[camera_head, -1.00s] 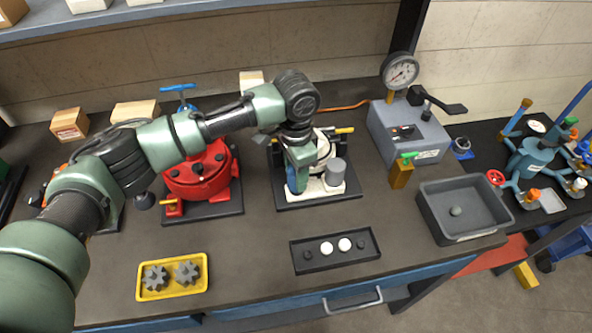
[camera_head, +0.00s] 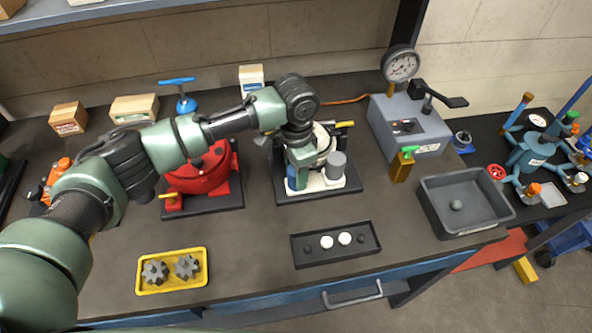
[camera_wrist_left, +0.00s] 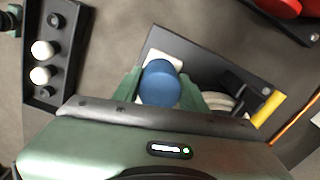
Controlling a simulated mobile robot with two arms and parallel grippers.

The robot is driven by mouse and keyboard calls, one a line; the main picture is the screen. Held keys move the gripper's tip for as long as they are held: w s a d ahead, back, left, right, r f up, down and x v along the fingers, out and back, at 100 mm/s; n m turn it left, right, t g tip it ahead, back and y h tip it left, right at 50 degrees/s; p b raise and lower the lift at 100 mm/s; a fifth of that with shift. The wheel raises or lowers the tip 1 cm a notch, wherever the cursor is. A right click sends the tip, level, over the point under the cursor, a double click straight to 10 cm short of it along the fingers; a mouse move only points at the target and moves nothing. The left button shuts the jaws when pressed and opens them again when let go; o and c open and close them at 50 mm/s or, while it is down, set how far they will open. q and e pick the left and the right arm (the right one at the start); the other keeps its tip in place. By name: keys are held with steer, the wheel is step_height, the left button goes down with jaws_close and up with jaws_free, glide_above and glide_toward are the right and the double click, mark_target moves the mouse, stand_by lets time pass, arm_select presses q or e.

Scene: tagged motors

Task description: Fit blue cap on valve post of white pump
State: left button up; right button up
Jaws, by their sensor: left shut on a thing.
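The white pump (camera_head: 325,183) stands on a dark base plate at the middle of the bench, with a grey cylinder (camera_head: 338,163) at its right front. My left gripper (camera_head: 296,179) points down over the pump's left front. It is shut on the blue cap (camera_wrist_left: 161,83), which shows between the green fingers in the left wrist view. The blue cap also shows in the head view (camera_head: 292,183), low at the pump's white body. The valve post is hidden under the cap and gripper, so I cannot tell whether the cap touches it. My right gripper is not in view.
A red pump (camera_head: 203,175) stands left of the white one. A grey gauge box (camera_head: 407,125) and grey bin (camera_head: 432,208) are at right.

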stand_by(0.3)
arm_select(q)
steer(key=o, duration=1.4)
steer(key=shift+o, duration=0.2)
step_height(320, 180, up, 6)
steer(key=p, duration=0.7)
